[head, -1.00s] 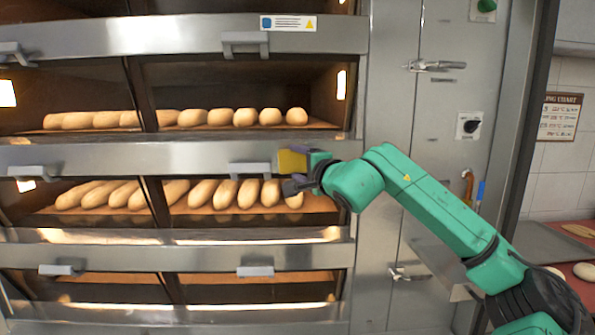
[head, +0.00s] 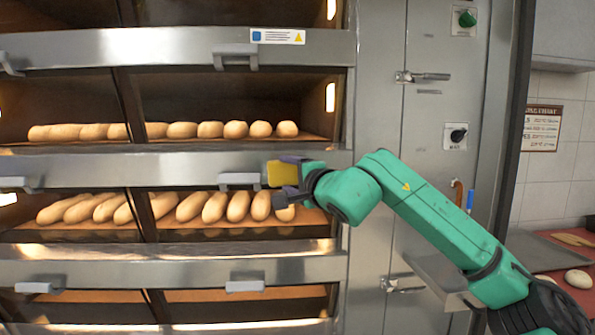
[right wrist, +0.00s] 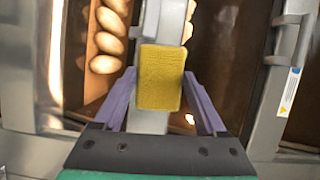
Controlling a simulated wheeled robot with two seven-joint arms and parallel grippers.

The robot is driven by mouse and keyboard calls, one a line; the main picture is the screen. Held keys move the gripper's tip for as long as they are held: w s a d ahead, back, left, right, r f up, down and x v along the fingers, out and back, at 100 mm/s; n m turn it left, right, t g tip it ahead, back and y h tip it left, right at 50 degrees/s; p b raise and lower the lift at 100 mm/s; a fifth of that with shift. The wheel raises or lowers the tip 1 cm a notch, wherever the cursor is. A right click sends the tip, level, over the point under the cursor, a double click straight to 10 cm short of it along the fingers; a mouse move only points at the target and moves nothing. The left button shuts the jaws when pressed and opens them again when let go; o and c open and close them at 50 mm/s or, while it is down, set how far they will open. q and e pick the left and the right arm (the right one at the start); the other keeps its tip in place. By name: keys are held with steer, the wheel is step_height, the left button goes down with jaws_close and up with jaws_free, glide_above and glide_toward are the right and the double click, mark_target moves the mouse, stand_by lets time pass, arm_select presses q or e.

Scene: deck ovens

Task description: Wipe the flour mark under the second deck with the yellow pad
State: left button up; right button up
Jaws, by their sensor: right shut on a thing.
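The yellow pad (head: 280,174) is held in front of the steel bar (head: 100,168) between two rows of loaves, just right of a grey handle (head: 239,180). My right gripper (head: 294,178) is shut on the pad. In the right wrist view the pad (right wrist: 160,77) sits between the two purple fingers of the right gripper (right wrist: 160,88). I cannot tell whether the pad touches the bar. No flour mark can be made out on the bar; the pad and gripper hide part of it. My left gripper is not in view.
Loaves (head: 210,130) lie in the deck above the bar, and more loaves (head: 215,207) lie behind the glass below it. Grey handles (head: 235,57) stick out from the oven front. A steel panel with a latch (head: 422,77) and knobs stands at the right.

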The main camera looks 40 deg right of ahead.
steer(key=w+d+p, duration=0.1)
steer(key=p, duration=0.1)
steer(key=w+d+p, duration=0.1)
steer(key=w, duration=0.1)
steer(key=w+d+p, duration=0.1)
steer(key=p, duration=0.1)
steer(key=shift+w+d+r+p, duration=0.25)
steer(key=shift+w+p, duration=0.05)
steer(key=shift+p, duration=0.05)
steer(key=shift+w+d+f, duration=0.1)
steer(key=shift+w+d, duration=0.1)
steer(key=shift+w, duration=0.05)
steer(key=shift+w+d+f, duration=0.1)
steer(key=shift+f, duration=0.1)
steer(key=shift+w+d+p, duration=0.6)
steer(key=shift+w+p, duration=0.2)
steer(key=shift+p, duration=0.65)
